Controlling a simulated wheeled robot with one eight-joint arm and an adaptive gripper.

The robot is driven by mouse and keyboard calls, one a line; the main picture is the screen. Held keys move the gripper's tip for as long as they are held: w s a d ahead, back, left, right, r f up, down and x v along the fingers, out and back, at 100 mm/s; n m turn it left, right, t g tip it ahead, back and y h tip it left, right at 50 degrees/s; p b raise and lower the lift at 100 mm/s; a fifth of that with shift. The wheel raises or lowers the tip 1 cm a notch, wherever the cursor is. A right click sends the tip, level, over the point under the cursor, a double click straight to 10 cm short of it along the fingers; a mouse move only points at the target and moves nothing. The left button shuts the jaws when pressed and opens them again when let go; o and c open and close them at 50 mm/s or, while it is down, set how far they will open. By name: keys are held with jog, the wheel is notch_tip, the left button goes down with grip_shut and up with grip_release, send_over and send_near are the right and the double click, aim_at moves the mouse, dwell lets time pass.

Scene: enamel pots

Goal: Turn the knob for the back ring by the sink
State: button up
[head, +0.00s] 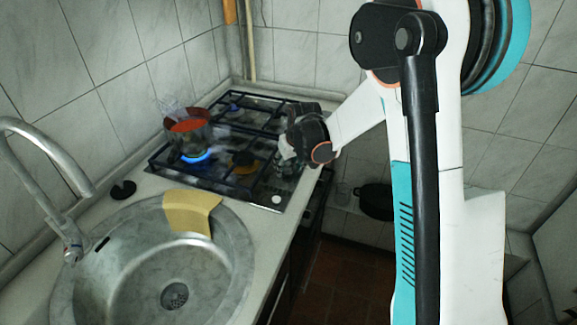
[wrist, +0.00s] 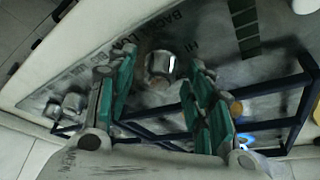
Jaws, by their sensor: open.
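The black hob (head: 225,172) stands beyond the sink in the head view. The back ring by the sink has a blue flame (head: 196,157) under a pot (head: 188,133) with red contents. My gripper (head: 290,158) is over the hob's control strip at its right side. In the wrist view my gripper (wrist: 162,62) is open, its teal-padded fingers on either side of a pale round knob (wrist: 160,65). Whether they touch it is unclear. Two more knobs (wrist: 73,101) show at the left. The panel lettering is partly covered; "BACK" is legible near the knob between the fingers.
Dark pan-support bars (wrist: 275,115) run close beside my right finger. The round sink (head: 120,265) has a yellow cloth (head: 190,212) on its rim and a curved tap (head: 50,165). A dark pot (head: 377,202) stands low at the right. The tiled wall is behind the hob.

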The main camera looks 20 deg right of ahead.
jog(key=c, duration=1)
jog(key=shift+m, duration=0.3)
jog(key=shift+c, duration=0.2)
jog(key=m, duration=0.1)
jog(key=m+h, duration=0.1)
jog(key=m, duration=0.1)
jog(key=shift+a+m+h, duration=0.2)
jog(key=shift+m+h, duration=0.1)
jog(key=m, duration=0.2)
jog(key=m+h, duration=0.1)
jog(key=m, duration=0.1)
jog(key=shift+m+g+h, duration=0.3)
jog(key=m+g+h, duration=0.1)
jog(key=m, duration=0.3)
jog(key=shift+w+a+p, duration=0.15)
jog(key=shift+p, duration=0.2)
jog(key=m+g, duration=0.2)
jog(key=m, duration=0.2)
jog(key=shift+m+h, duration=0.3)
jog(key=shift+h, duration=0.1)
jog(key=shift+w+m, duration=0.1)
jog(key=shift+m, duration=0.2)
